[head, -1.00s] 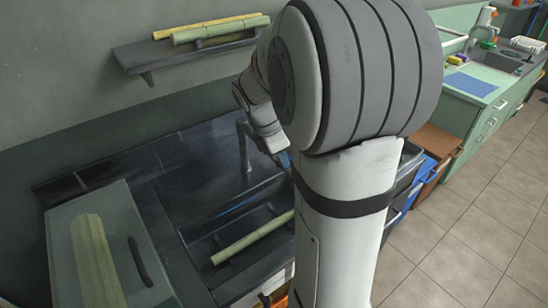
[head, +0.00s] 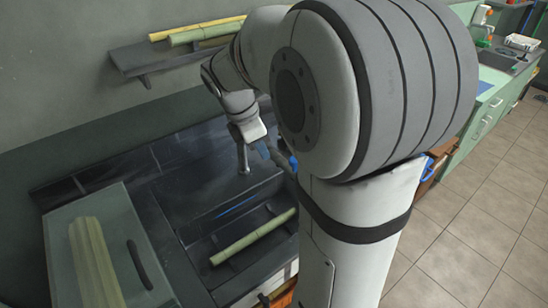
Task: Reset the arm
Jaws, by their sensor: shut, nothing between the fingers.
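My arm fills the middle of the head view, its large white and grey shoulder in front. The forearm reaches back left and bends down at the wrist.
A green cane piece (head: 254,237) lies in the dark trough below. More canes (head: 206,33) lie on the wall shelf (head: 146,66). A clear-lidded box (head: 70,225) with cane stands front left. Tiled floor (head: 470,235) is free at right.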

